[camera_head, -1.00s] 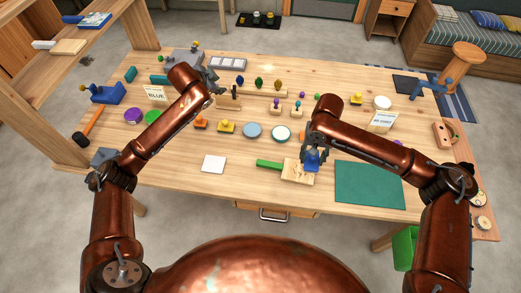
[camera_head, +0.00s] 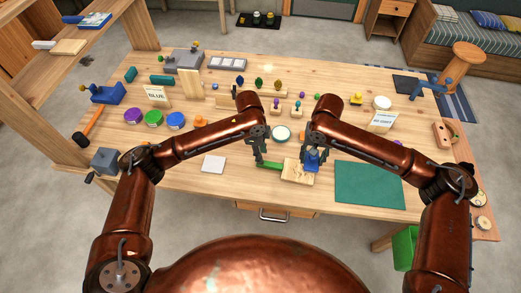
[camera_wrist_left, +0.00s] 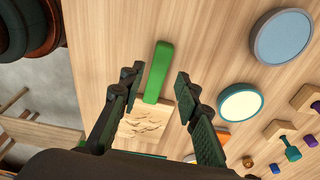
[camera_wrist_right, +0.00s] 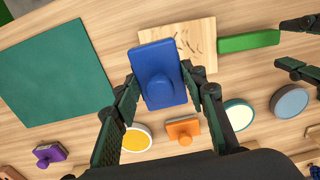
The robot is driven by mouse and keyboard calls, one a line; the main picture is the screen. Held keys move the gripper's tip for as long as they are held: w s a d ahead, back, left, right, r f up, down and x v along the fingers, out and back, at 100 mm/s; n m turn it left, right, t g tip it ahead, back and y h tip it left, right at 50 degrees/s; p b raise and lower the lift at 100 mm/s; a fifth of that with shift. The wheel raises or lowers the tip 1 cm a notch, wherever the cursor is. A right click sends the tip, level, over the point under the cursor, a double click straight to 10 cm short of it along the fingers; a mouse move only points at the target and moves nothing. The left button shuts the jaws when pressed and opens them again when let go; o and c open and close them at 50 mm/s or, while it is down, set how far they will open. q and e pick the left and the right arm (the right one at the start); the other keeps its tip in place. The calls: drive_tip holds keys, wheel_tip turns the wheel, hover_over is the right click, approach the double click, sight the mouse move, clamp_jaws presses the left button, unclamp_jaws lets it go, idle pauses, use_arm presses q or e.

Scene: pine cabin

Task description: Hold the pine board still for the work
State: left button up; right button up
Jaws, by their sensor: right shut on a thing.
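The pine board (camera_head: 298,176), pale with dark carved or drawn marks, lies on the workbench in front of me. A green bar (camera_head: 268,164) adjoins its left side. My right gripper (camera_head: 311,152) is shut on a blue block with a round knob (camera_wrist_right: 160,75), over the board's right part. I cannot tell whether the block touches the board. My left gripper (camera_head: 266,155) is open above the green bar. In the left wrist view its fingers stand apart on either side of the bar (camera_wrist_left: 158,70), with the board (camera_wrist_left: 146,122) beyond, partly hidden.
A green mat (camera_head: 369,185) lies right of the board and a white square (camera_head: 213,164) lies to the left. A white disc with a green rim (camera_head: 281,133) is behind. Small knobbed pieces, signs and coloured discs fill the back of the bench (camera_head: 230,189).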

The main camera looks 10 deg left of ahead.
use_arm(q)
drive_tip(key=f, duration=0.4)
drive_tip(key=d+f, duration=0.1)
drive_tip(key=shift+f, duration=0.4)
drive_tip(key=shift+a, duration=0.1)
clamp_jaws()
idle(1.3)
